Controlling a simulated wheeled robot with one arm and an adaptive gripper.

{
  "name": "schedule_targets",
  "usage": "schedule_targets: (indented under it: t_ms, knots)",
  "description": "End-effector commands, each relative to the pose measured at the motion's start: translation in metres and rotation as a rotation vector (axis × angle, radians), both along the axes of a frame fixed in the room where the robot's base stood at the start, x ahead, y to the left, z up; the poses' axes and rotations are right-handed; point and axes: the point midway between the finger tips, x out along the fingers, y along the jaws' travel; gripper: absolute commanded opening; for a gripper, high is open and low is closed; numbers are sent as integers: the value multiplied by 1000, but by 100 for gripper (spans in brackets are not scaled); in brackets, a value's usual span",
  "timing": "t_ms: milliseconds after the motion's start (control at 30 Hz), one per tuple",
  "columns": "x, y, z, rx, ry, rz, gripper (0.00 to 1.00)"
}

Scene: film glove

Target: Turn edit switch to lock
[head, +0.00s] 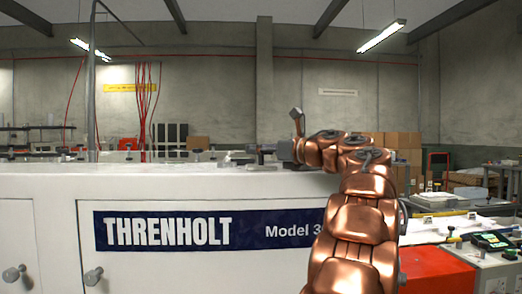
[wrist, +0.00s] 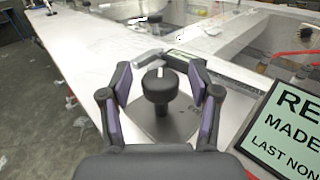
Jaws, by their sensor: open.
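A round black knob (wrist: 160,92) with a pale pointer line stands on a small grey plate (wrist: 181,128) in the wrist view. The pointer line faces away from my gripper. My gripper (wrist: 161,77) is open, with its purple-lined fingers on either side of the knob and visible gaps to it. In the head view my gripper (head: 268,151) is small, above the white machine's top, and the knob cannot be made out there.
The white THRENHOLT machine (head: 60,190) spans the front. In the wrist view, a pale green sign (wrist: 292,125) stands close on the right, and a dark bar (wrist: 215,68) lies beyond the knob. Open floor (wrist: 35,120) shows at left.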

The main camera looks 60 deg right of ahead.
Motion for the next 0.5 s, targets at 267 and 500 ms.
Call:
schedule_targets:
  t_ms: [267, 500]
  knots:
    - [-34, 2, 0, 3, -2, -3, 62]
    - [-81, 7, 0, 1, -2, -2, 62]
